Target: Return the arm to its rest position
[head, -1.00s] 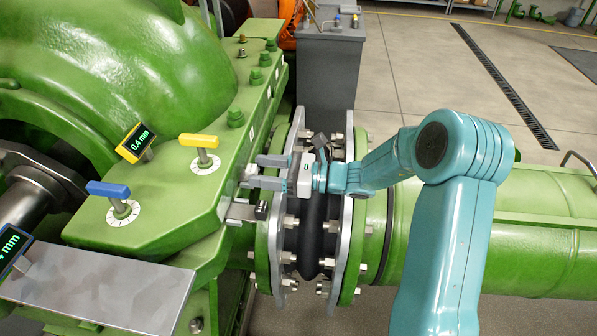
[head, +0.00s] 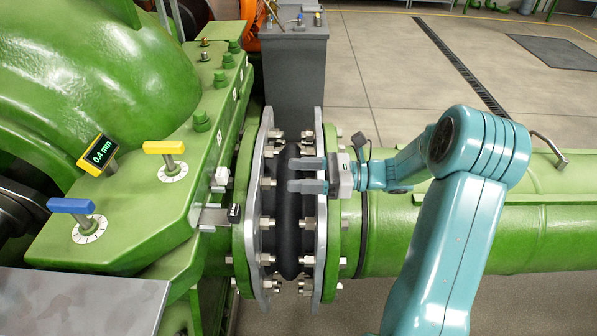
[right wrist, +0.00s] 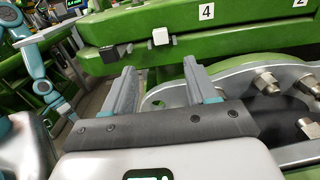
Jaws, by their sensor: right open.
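My right gripper (head: 306,174) is open and empty, in front of the black rubber joint between the two pipe flanges in the head view. Its two grey fingers point left, towards the green split case (head: 150,215). In the right wrist view the open fingers (right wrist: 161,92) point at the green casing edge, with nothing between them. My right arm (head: 465,200) comes in from the lower right with its elbow raised above the green pipe. My left gripper is not in the head view; a teal arm (right wrist: 36,72) shows at the left of the right wrist view.
The bolted flange (head: 318,225) and green pipe (head: 420,235) lie close by the gripper. A yellow handle (head: 164,147), a blue handle (head: 71,206) and a 0.4 mm readout (head: 100,153) stand on the casing. A grey pedestal (head: 293,75) stands behind. Open floor lies at the upper right.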

